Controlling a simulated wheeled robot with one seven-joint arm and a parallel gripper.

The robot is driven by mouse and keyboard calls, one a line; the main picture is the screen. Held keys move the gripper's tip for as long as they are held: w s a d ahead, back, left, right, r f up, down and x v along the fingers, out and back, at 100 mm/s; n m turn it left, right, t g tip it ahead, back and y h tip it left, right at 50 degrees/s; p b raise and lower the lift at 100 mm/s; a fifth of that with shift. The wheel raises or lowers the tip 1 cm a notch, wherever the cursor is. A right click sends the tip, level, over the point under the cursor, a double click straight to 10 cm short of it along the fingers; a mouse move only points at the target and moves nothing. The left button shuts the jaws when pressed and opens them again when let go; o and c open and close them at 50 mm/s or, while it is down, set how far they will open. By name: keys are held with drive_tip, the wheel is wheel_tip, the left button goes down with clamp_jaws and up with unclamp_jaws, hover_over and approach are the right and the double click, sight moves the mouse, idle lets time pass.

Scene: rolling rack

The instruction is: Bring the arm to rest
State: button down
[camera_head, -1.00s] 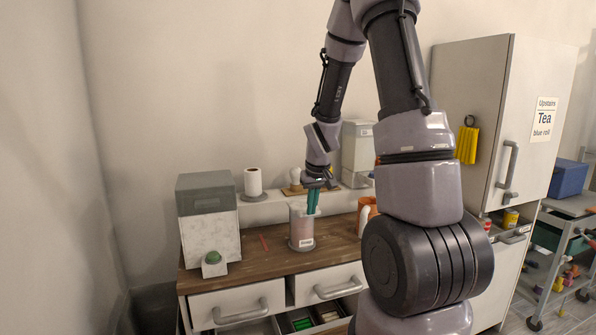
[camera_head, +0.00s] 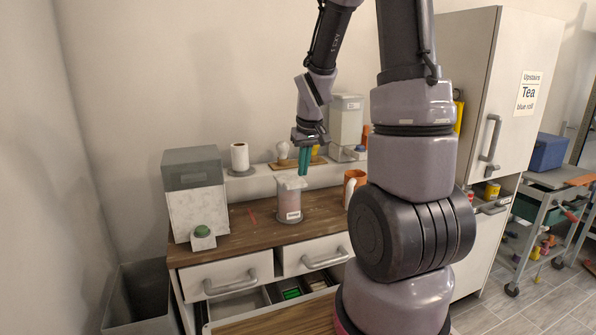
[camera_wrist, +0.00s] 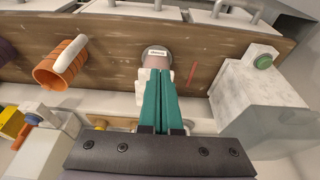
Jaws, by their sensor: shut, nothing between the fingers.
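My gripper (camera_head: 304,160) hangs from my raised arm, with its teal fingers pointing down and pressed together, empty. It is just above and slightly right of a labelled pinkish canister (camera_head: 290,199) that stands on the wooden counter (camera_head: 250,229). In the wrist view the teal fingers (camera_wrist: 160,98) lie side by side, and the canister (camera_wrist: 155,57) shows beyond their tips, partly hidden by them. No object is between the fingers.
A grey-lidded box (camera_head: 196,200) with a green button stands at the left of the counter. An orange mug (camera_head: 354,184) is to the right. A paper roll (camera_head: 240,157) sits on the rear shelf. A lower drawer (camera_head: 240,303) is open. A tall cabinet (camera_head: 490,130) stands at right.

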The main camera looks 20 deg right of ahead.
drive_tip(key=s+a+r+m+t+y, duration=0.1)
drive_tip(key=s+a+r+m+t, duration=0.1)
drive_tip(key=s+r, duration=0.7)
drive_tip(key=s+a+r+m+t+y, duration=0.1)
drive_tip(key=s+a+r, duration=0.3)
drive_tip(key=s+r, duration=0.5)
wheel_tip(320, 180, up, 3)
drive_tip(key=shift+s+a+f+m+t, duration=0.15)
drive_tip(key=shift+a+m+t, duration=0.15)
drive_tip(key=shift+m+t, duration=0.25)
